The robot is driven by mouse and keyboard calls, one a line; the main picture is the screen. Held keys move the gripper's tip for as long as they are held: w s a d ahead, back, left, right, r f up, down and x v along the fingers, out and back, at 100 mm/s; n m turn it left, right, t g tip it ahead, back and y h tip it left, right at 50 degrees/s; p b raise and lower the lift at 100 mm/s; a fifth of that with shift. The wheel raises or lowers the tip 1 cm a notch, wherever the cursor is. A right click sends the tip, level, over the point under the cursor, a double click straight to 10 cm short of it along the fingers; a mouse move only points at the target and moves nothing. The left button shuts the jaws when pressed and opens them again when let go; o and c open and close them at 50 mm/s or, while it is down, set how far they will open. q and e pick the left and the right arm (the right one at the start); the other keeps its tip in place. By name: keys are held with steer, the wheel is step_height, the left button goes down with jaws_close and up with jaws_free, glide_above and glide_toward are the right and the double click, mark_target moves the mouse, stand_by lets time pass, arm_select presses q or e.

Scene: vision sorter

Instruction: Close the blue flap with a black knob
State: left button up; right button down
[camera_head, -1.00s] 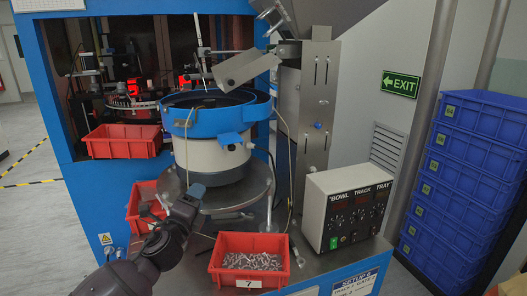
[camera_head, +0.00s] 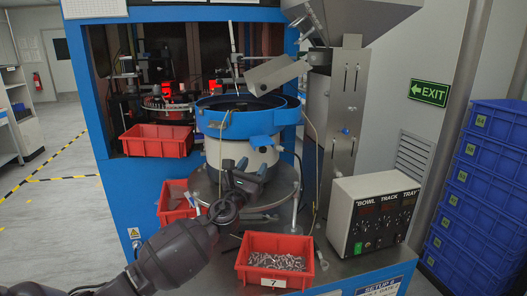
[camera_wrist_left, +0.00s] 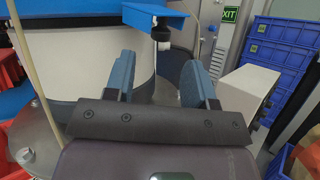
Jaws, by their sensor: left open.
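The blue flap (camera_head: 262,142) sticks out from the front right of the blue-rimmed bowl feeder (camera_head: 213,122). My left gripper (camera_head: 248,167) is in front of the bowl's white base, below the flap. In the wrist view the left gripper (camera_wrist_left: 160,70) is open and empty, its two blue-grey fingers pointing towards the knob, which shows between and beyond them. I cannot see contact with the flap. My right gripper is not in view.
A red bin of metal parts (camera_head: 275,253) stands at the front, with other red bins (camera_head: 157,141) at the left. The control box (camera_head: 375,215) and a steel column (camera_head: 335,130) stand to the right. Blue crates (camera_head: 487,190) are stacked at the far right.

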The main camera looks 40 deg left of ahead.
mark_target(262, 153)
arm_select(q)
steer(key=x, duration=0.5)
steer(key=shift+w+r, duration=0.1)
steer(key=shift+w, duration=0.05)
steer(key=shift+x, duration=0.9)
steer(key=shift+c, duration=0.4)
